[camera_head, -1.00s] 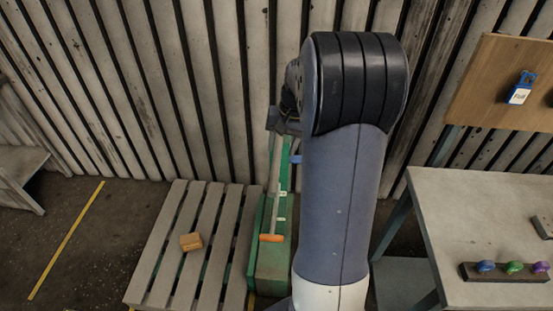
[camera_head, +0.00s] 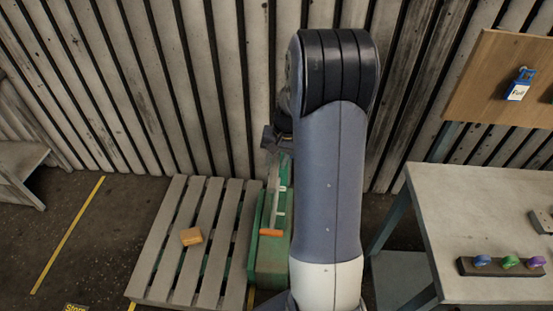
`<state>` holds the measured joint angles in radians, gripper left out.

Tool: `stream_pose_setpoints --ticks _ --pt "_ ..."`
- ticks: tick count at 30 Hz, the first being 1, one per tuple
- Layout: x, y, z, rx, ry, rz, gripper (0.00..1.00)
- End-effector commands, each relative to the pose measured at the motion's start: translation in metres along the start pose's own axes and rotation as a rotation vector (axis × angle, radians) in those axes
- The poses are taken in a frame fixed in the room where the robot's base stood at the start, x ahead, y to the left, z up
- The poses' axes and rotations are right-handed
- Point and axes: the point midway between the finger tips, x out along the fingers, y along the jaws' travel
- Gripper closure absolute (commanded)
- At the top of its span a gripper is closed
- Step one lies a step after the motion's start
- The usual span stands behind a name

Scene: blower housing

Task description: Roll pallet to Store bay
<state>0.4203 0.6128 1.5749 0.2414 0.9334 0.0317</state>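The grey slatted pallet (camera_head: 175,255) lies on the floor left of my arm in the head view. A small tan block (camera_head: 191,236) sits on its slats. A green unit (camera_head: 272,258) with an orange-ended handle (camera_head: 270,233) stands along the pallet's right side; whether they touch I cannot tell. My gripper (camera_head: 272,141) appears partly behind my arm, above the far end of the green unit. Its fingers are too hidden to read. A floor sign reading "Store" (camera_head: 76,307) is cut off at the bottom left edge.
A yellow floor line (camera_head: 68,235) runs left of the pallet, with bare floor between. A grey workbench (camera_head: 480,215) with coloured knobs (camera_head: 510,262) stands at the right. A wooden board (camera_head: 500,85) holds a blue tagged lock (camera_head: 520,84). A slatted wall closes the back.

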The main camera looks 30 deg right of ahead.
Motion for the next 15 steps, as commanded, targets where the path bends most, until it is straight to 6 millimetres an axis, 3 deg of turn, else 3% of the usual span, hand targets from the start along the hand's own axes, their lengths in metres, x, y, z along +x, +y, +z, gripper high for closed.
stream_pose_setpoints --ticks 11,15 --pt "-0.0003 0.0000 0.0000 0.000 0.000 0.000 1.00" --pt "-0.0003 0.0000 0.0000 0.000 0.000 0.000 1.00"
